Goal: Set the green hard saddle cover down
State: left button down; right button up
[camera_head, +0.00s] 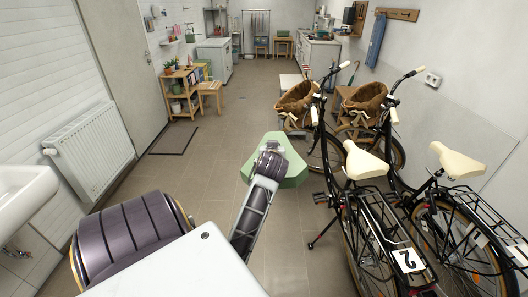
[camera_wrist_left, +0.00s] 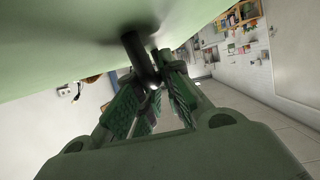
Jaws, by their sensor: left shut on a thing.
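The green hard saddle cover (camera_head: 293,172) is at the middle of the head view, at the far end of my left arm, over the tiled floor and left of the bicycles. In the left wrist view the cover (camera_wrist_left: 60,32) fills the top as a smooth green surface. My left gripper (camera_wrist_left: 152,92) is shut on the cover, with its fingers around a dark stem at the cover's surface. In the head view my own arm hides the fingers and part of the cover. My right gripper is in neither view.
Two black bicycles with cream saddles, the nearer saddle (camera_head: 365,162) and the farther saddle (camera_head: 458,162), stand at right. Brown baskets (camera_head: 297,98) are on their fronts. A radiator (camera_head: 92,148) and sink (camera_head: 22,195) are at left. The middle floor (camera_head: 205,160) is clear.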

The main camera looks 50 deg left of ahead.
aim_at(296, 158)
pick_arm(q)
jog(key=w+d+m+h, duration=0.1)
jog(key=d, duration=0.1)
jog(key=w+d+m+t, duration=0.1)
jog(key=w+d, duration=0.1)
jog(key=w+d+f+t+h, duration=0.1)
jog(key=w+d, duration=0.1)
jog(key=shift+w+d+m+h, duration=0.15)
jog(key=shift+d+m+h, duration=0.15)
jog(key=shift+d+m, duration=0.1)
jog(key=w+d+f+m+t+h, duration=0.1)
jog(key=w+d+f+m+h, duration=0.2)
jog(key=d+f, duration=0.45)
jog(key=s+d+f+m+h, duration=0.1)
jog(key=s+d+f+h, duration=0.1)
jog(key=s+d+f, duration=0.2)
jog(key=s+d+f+m+t+h, duration=0.1)
jog(key=s+d+f, duration=0.3)
jog(key=d+f, duration=0.7)
jog(key=shift+s+d+m+h, duration=0.4)
jog(key=shift+d+m+h, duration=0.35)
jog(key=shift+d, duration=0.2)
jog(key=shift+a, duration=0.1)
